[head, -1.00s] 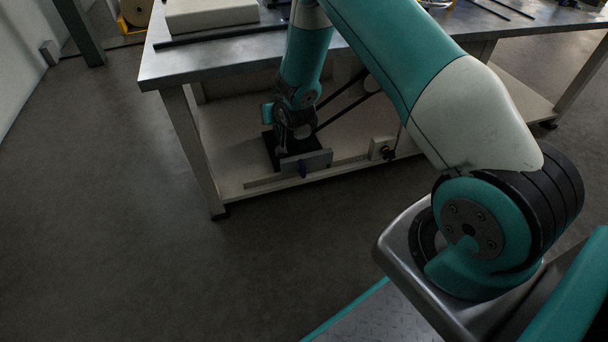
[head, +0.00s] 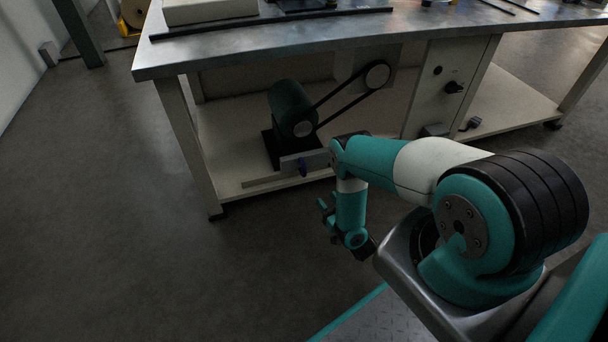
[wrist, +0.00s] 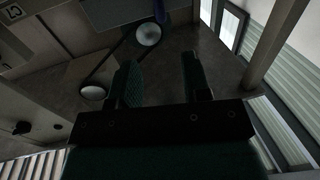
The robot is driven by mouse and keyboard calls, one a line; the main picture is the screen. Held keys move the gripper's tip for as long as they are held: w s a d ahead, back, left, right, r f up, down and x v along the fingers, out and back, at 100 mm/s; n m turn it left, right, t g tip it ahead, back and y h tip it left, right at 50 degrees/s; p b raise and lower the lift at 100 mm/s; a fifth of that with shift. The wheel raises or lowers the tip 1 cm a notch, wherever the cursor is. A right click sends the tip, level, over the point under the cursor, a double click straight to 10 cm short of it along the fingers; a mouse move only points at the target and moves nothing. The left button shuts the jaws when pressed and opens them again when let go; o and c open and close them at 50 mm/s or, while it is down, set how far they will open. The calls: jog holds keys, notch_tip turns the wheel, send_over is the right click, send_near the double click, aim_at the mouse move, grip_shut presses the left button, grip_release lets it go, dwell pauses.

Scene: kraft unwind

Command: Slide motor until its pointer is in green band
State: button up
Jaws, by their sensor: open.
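The dark motor (head: 288,106) sits on a black mount on the shelf under the workbench. Its pulley carries a black belt (head: 338,92) up to a second pulley (head: 378,75) at the right. A blue handle (head: 303,168) stands at the front of a grey plate (head: 318,160) below the motor. No pointer or green band can be made out. My gripper (head: 327,212) is open and empty, in front of the shelf and right of the blue handle, apart from it. In the wrist view its two fingers (wrist: 162,75) are spread, with the motor pulley (wrist: 148,34) beyond.
The bench top (head: 300,36) overhangs the shelf. A bench leg (head: 188,140) stands left of the motor. A cream panel (head: 450,85) with a black knob (head: 454,87) stands at the right. The floor (head: 120,220) in front and left is clear.

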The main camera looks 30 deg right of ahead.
jog(key=w+f+b, duration=0.1)
jog(key=w+b, duration=0.1)
jog(key=b, duration=1.5)
send_near(305, 172)
jog(key=w, duration=0.2)
jog(key=w+b, duration=0.1)
jog(key=w, duration=0.1)
jog(key=w+b, duration=0.1)
jog(key=w, duration=0.2)
jog(key=w+d+b, duration=0.1)
jog(key=w, duration=0.1)
jog(key=shift+w+f, duration=0.2)
jog(key=shift+w, duration=0.15)
jog(key=shift+w+r, duration=0.25)
jog(key=shift+w, duration=0.3)
grip_shut()
